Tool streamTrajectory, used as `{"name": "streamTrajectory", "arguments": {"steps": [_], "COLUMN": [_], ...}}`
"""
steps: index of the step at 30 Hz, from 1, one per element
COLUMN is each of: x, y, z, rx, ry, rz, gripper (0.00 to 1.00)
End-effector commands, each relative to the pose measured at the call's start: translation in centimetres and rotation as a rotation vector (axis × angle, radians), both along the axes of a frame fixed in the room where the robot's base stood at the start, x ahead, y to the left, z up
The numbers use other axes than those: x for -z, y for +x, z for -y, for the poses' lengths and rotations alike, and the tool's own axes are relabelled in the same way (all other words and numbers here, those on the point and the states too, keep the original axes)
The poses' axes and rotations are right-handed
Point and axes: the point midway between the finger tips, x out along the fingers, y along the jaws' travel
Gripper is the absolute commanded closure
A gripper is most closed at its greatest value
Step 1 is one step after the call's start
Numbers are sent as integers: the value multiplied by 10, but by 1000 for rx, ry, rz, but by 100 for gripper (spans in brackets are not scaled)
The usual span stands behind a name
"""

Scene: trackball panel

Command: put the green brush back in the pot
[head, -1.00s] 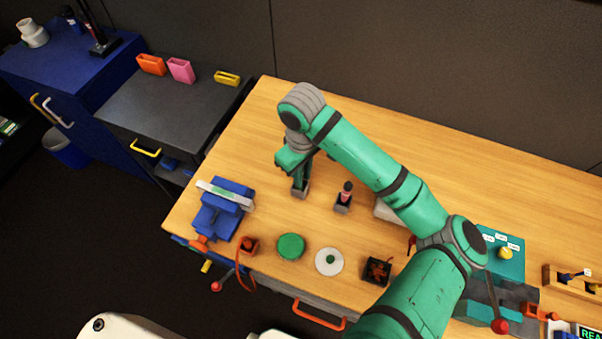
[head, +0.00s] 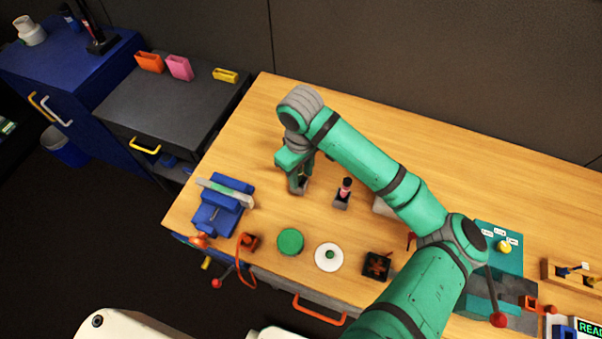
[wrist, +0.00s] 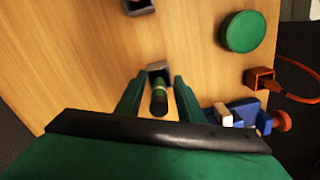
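The green brush (wrist: 159,92), with a dark end, stands between my gripper's fingers in the wrist view. Its far end meets a small grey pot (wrist: 157,68) and appears to be inside it. My gripper (wrist: 158,86) is open around the brush, with a gap showing on both sides. In the head view my gripper (head: 300,182) is low over the table's left part, at the grey pot (head: 304,187), and its fingers mostly hide the brush.
A second grey holder (head: 341,202) with a pink-and-dark item stands to the right. A blue vise (head: 220,210) is at left. A green disc (head: 290,241), a white disc (head: 328,257) and a dark box (head: 377,265) lie in front. The table behind my gripper is clear.

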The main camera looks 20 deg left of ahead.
Motion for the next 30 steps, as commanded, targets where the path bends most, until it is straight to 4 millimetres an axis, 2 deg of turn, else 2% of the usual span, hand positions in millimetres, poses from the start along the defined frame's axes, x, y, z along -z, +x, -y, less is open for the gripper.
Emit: {"name": "streamTrajectory", "arguments": {"steps": [5, 12, 18, 24, 30], "x": [-22, -71, -102, -118, -120], "y": [1, 1, 1, 1, 0], "z": [-1, 0, 0, -1, -1], "rx": [-1, -3, -1, -1, -1], "ry": [1, -2, -2, -1, 0], "rz": [4, 6, 4, 2, 0], "gripper": [66, 66, 66, 66, 66]}}
